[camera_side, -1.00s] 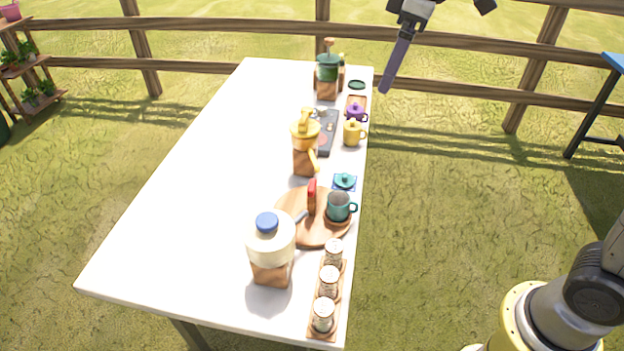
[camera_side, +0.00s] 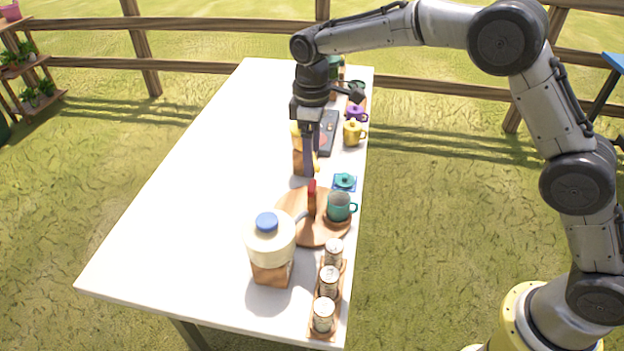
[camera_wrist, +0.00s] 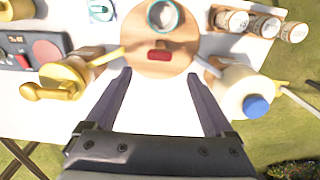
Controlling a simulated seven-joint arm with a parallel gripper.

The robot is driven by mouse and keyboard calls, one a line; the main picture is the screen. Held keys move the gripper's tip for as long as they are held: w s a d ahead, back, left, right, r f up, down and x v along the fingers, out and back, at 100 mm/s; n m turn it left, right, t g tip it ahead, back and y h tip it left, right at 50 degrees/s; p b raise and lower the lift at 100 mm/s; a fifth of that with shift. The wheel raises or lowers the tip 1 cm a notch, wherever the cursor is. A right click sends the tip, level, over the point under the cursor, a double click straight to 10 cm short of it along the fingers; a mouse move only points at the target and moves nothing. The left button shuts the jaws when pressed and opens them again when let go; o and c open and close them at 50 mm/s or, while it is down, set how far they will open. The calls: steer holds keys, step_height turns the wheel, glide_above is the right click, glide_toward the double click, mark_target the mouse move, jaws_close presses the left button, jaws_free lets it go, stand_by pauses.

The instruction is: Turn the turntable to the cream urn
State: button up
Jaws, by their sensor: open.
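The round wooden turntable (camera_side: 288,207) lies on the white table, with a red-topped handle (camera_side: 311,193) standing up from it and a teal mug (camera_side: 339,207) near its right edge. The handle shows as a red block in the wrist view (camera_wrist: 158,56). The cream urn (camera_side: 270,242), with a blue lid and wooden base, stands at the turntable's front left; the wrist view shows it at right (camera_wrist: 235,92). My gripper (camera_side: 308,175) points down just behind the handle. In the wrist view its two fingers (camera_wrist: 165,75) are spread and empty, with the handle ahead between them.
The yellow urn (camera_wrist: 62,80) stands partly hidden behind my gripper in the side view. A teal lid (camera_side: 344,181), yellow pot (camera_side: 353,133) and dark control panel (camera_side: 329,130) lie beyond. Several cans (camera_side: 329,281) stand at front right. The table's left side is clear.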

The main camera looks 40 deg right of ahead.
mark_target(312, 185)
step_height(312, 185, down, 8)
steer(key=shift+f, duration=0.1)
stand_by(0.4)
jaws_close()
stand_by(0.4)
